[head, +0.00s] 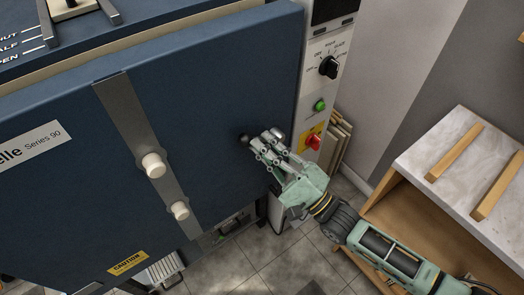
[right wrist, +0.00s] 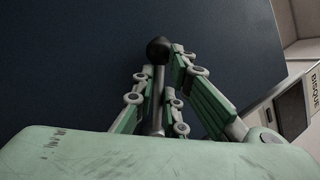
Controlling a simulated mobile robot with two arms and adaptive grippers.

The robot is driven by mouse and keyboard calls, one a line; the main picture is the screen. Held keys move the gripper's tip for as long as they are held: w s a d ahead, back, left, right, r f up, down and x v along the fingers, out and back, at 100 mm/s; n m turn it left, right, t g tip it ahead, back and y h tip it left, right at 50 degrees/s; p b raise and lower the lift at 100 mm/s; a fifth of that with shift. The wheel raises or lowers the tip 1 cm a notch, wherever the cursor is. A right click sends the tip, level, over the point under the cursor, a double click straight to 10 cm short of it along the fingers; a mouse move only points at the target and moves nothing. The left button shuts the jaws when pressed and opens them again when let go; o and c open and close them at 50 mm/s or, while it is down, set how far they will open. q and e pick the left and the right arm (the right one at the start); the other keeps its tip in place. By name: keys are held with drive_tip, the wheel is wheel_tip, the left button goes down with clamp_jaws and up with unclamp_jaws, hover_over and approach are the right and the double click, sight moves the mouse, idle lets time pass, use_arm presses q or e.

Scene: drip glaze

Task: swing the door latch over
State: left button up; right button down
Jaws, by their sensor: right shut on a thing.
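The door latch shows as a lever with a black ball knob (head: 243,139) near the right edge of the blue kiln door (head: 225,90). My right gripper (head: 264,146) is at the latch, its fingers reaching up and left to just beside the knob. In the right wrist view the latch's grey rod (right wrist: 158,108) runs between the fingers of my right gripper (right wrist: 162,80), with the black knob standing beyond the fingertips. The gripper is shut on the latch. The latch's pivot end is hidden by the fingers and palm. My left gripper is not in view.
A control panel with a black dial (head: 329,67), a green button (head: 320,105) and a red switch (head: 313,141) stands close right of the door. A shelf with a pale top (head: 470,150) is at the right. Two white plugs (head: 153,164) protrude from the door.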

drive_tip(key=w+d+r+m+t+h, duration=0.1)
drive_tip(key=d+r+m+t+h, duration=0.1)
drive_tip(key=m, duration=0.7)
drive_tip(key=w+d+r+m+t+h+b, duration=0.1)
drive_tip(key=w+d+r+m+t+h, duration=0.1)
drive_tip(key=m+h, duration=0.4)
drive_tip(key=shift+w+d+r+m+t+b, duration=0.3)
drive_tip(key=shift+d+m+t, duration=0.25)
drive_tip(key=shift+m+t, duration=0.85)
drive_tip(key=c, duration=1.7)
unclamp_jaws()
drive_tip(key=shift+d+f, duration=0.1)
drive_tip(key=shift+c, duration=0.2)
drive_tip(key=shift+f, duration=0.1)
drive_tip(key=v, duration=1.2)
drive_tip(key=shift+s, duration=0.1)
